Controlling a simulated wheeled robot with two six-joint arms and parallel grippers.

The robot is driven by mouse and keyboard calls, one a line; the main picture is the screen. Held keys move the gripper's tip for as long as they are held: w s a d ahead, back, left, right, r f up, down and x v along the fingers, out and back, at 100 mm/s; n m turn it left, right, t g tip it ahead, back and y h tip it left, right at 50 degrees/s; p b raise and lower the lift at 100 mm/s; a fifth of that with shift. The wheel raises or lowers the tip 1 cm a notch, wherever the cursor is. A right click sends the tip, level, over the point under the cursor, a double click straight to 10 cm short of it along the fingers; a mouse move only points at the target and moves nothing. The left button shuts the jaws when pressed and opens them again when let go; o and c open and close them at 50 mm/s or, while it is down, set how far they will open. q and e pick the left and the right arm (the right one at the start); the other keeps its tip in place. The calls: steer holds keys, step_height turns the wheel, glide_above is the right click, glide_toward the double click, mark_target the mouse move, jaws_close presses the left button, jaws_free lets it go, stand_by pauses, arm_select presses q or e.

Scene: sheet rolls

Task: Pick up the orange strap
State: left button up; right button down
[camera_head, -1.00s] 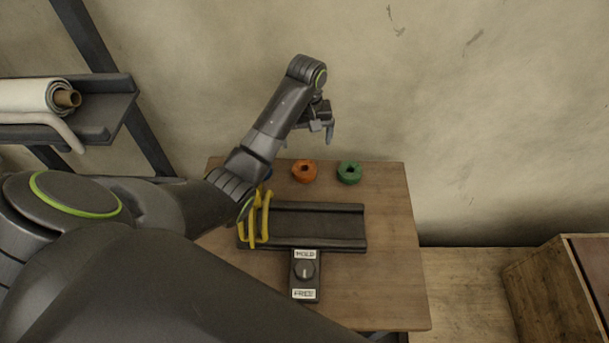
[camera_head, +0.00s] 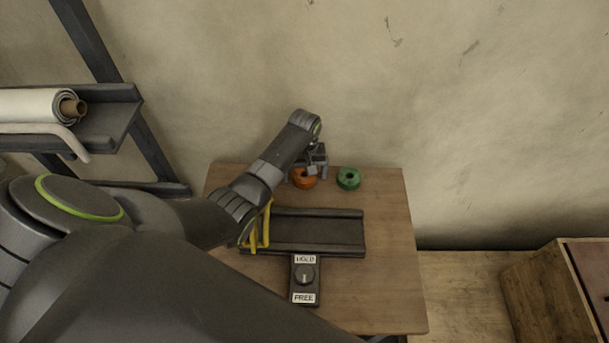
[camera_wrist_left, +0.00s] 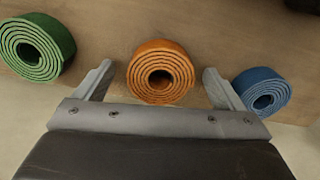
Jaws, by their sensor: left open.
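The orange strap (camera_head: 303,179) is a rolled coil on the table's back part, partly hidden by my left gripper in the head view. In the left wrist view the orange strap (camera_wrist_left: 160,73) shows its spiral end and dark centre hole between the two open fingers. My left gripper (camera_head: 312,170) is over the orange strap in the head view; it also shows in the left wrist view (camera_wrist_left: 158,82). Its fingers are open, with a gap on each side of the coil. Nothing is gripped. My right gripper is not in view.
A green roll (camera_head: 348,178) lies right of the orange one. A blue roll (camera_wrist_left: 262,91) is on its other side. A dark tray (camera_head: 315,232) with yellow loops (camera_head: 262,232) and a knob panel (camera_head: 304,278) marked HOLD and FREE are nearer on the wooden table (camera_head: 385,290).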

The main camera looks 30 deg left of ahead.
arm_select(q)
steer(key=c, duration=1.1)
